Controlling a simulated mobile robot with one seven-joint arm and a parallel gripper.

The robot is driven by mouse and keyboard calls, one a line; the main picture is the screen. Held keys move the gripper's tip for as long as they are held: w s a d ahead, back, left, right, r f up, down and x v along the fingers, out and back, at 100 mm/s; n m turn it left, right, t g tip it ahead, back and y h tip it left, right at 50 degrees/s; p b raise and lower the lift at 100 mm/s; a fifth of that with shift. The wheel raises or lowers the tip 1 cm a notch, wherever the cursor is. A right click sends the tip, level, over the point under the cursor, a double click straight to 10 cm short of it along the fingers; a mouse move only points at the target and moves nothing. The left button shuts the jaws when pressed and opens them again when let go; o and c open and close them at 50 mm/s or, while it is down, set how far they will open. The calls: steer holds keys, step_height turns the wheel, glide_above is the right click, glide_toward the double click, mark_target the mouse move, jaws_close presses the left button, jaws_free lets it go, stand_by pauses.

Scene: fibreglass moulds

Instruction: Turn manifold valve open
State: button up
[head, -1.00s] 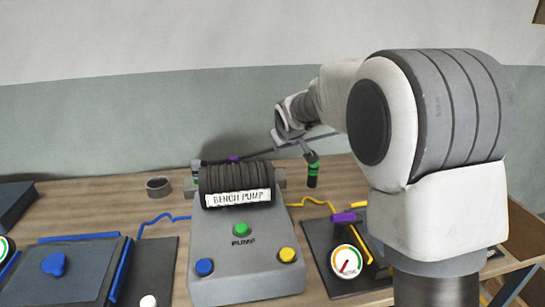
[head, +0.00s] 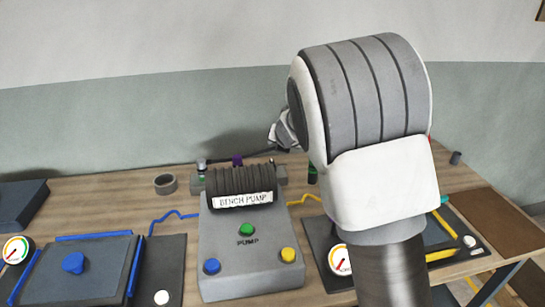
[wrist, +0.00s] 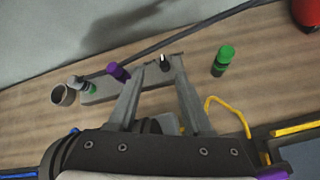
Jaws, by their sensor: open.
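The manifold is a grey bar (wrist: 100,93) on the bench behind the pump, seen in the wrist view. A purple fitting (wrist: 118,71) and a grey fitting with green (wrist: 77,82) stand on it. A small black and white knob (wrist: 164,63), perhaps the valve, shows at its right end. My gripper (wrist: 164,68) is open, with its fingertips left and right of this knob in the picture. I cannot tell whether they touch it. In the head view the purple fitting (head: 238,160) shows behind the pump, while my arm hides the fingertips.
The bench pump (head: 246,240) stands in front of the manifold. A green-capped cylinder (wrist: 222,60) stands right of my fingers. A dark hose (wrist: 200,32) runs behind, and a yellow tube (wrist: 232,108) lies right. A grey ring (head: 165,184) and blue-edged mould (head: 85,270) are left.

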steer(key=s+f+n+g, duration=0.1)
steer(key=s+n, duration=0.1)
steer(key=n, duration=0.2)
steer(key=b, duration=0.2)
glide_toward(272, 162)
steer(key=x, duration=0.8)
steer(key=shift+w+f, duration=0.2)
steer(key=shift+w, duration=0.05)
steer(key=shift+c, duration=0.3)
jaws_close()
